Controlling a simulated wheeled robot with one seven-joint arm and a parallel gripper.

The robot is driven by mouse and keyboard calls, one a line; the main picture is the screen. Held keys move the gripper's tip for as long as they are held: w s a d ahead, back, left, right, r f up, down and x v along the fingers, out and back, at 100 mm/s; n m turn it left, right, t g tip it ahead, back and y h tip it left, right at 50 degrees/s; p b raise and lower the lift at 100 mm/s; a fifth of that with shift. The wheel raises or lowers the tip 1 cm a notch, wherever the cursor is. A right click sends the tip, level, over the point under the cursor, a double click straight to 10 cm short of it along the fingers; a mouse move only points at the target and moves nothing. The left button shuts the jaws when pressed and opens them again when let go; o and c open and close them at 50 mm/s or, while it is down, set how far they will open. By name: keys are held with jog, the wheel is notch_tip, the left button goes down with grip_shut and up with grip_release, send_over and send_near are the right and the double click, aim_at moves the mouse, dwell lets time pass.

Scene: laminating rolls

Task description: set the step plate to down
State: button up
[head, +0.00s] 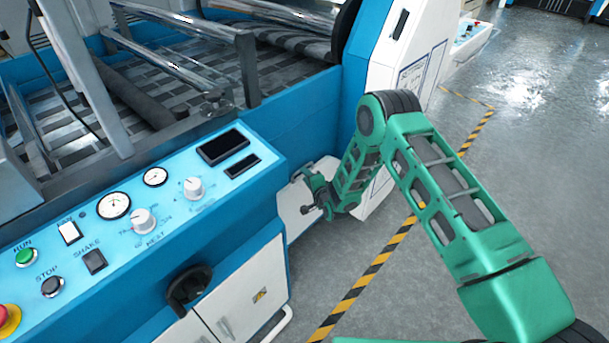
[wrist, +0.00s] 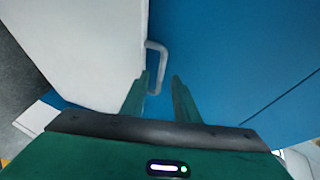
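A white plate (head: 297,212), which looks like the step plate, stands upright against the blue machine's end, beside my gripper (head: 308,192). In the wrist view a pale panel (wrist: 85,50), probably the same plate, fills the left side. A light grey loop handle (wrist: 163,58) sits at its edge against a blue panel. My gripper (wrist: 159,82) is open, with one green finger on each side of the handle's lower part. I cannot tell whether the fingers touch it. In the head view my gripper hides part of the plate and handle.
A control panel (head: 110,235) with knobs, gauges and buttons is at the left. A black rotary handle (head: 188,287) sits on the blue front above white cabinet doors (head: 240,295). A white-and-blue housing (head: 400,60) stands behind my arm. The floor right of the striped line (head: 385,250) is clear.

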jog(key=shift+x, duration=1.75)
jog(key=shift+c, duration=0.7)
